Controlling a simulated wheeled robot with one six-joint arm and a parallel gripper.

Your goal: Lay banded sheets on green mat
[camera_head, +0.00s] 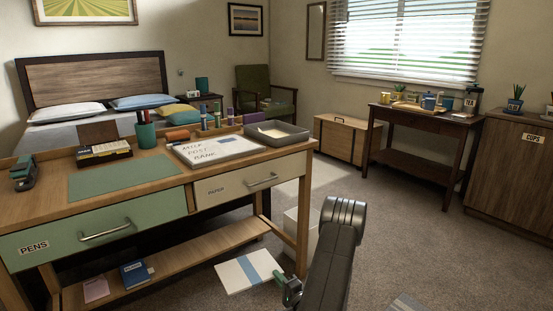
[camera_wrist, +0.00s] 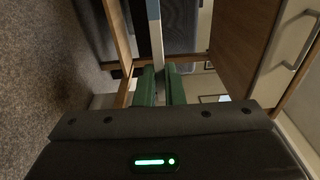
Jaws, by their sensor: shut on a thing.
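The banded sheets (camera_head: 240,274) are a white stack with a blue band across it. In the head view they show at the bottom middle, in front of the desk's lower right side and apart from the mat. My gripper (camera_head: 281,277) is shut on their right edge. In the wrist view my green fingers (camera_wrist: 161,75) pinch the sheets, seen edge-on as a thin pale strip (camera_wrist: 157,42) with blue at the top. The green mat (camera_head: 125,177) lies flat and bare on the left part of the desk top.
On the desk (camera_head: 165,197), a stapler (camera_head: 24,173), a box (camera_head: 103,152) and a pen cup (camera_head: 146,134) stand around the mat. A whiteboard (camera_head: 216,150) and grey tray (camera_head: 276,133) are to its right. The drawers look shut. Carpet to the right is open.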

